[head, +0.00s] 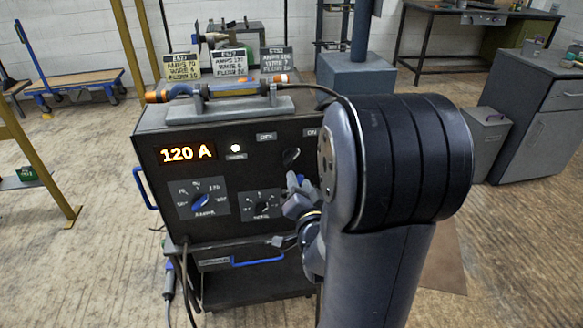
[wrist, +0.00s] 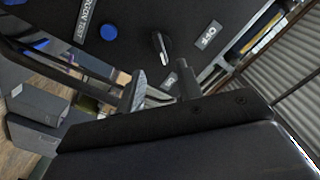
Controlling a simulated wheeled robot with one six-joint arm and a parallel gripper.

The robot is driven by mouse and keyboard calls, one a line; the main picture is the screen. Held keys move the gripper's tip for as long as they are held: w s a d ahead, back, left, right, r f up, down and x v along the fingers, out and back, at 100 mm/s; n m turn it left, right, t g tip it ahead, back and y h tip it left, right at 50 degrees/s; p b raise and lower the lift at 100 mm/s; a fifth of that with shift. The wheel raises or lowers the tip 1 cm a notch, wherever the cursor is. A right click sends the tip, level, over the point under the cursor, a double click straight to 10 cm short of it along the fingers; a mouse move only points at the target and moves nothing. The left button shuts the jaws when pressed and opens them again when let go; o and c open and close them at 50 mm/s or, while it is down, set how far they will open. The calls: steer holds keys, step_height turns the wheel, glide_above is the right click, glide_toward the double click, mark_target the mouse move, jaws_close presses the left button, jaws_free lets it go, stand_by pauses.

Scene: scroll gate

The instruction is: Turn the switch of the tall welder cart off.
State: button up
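The tall welder cart (head: 235,225) stands ahead, with a dark front panel, a lit "120 A" display and a lit white lamp. Its black switch knob (head: 291,157) sits at the panel's upper right, below the OFF and ON labels. In the wrist view the knob (wrist: 161,47) has a white line that seems to point away from the OFF label (wrist: 208,40), toward a partly hidden label. My gripper (head: 298,188) is just below the knob, partly hidden by my arm. In the wrist view my gripper (wrist: 161,84) has its fingers apart with nothing between them, the knob beyond the tips.
Blue-pointer dial (head: 201,201) and a second dial (head: 263,207) are lower on the panel. A torch and cable (head: 220,90) lie on top near several signs. A grey cabinet (head: 545,115) stands right, a yellow post (head: 40,165) left. Open floor lies on the left.

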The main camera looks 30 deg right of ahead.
mark_target(292, 161)
steer(key=x, duration=0.8)
steer(key=shift+w+f+p, duration=0.1)
steer(key=shift+w+p, duration=0.1)
steer(key=shift+p, duration=0.1)
steer(key=shift+c, duration=0.4)
jaws_close()
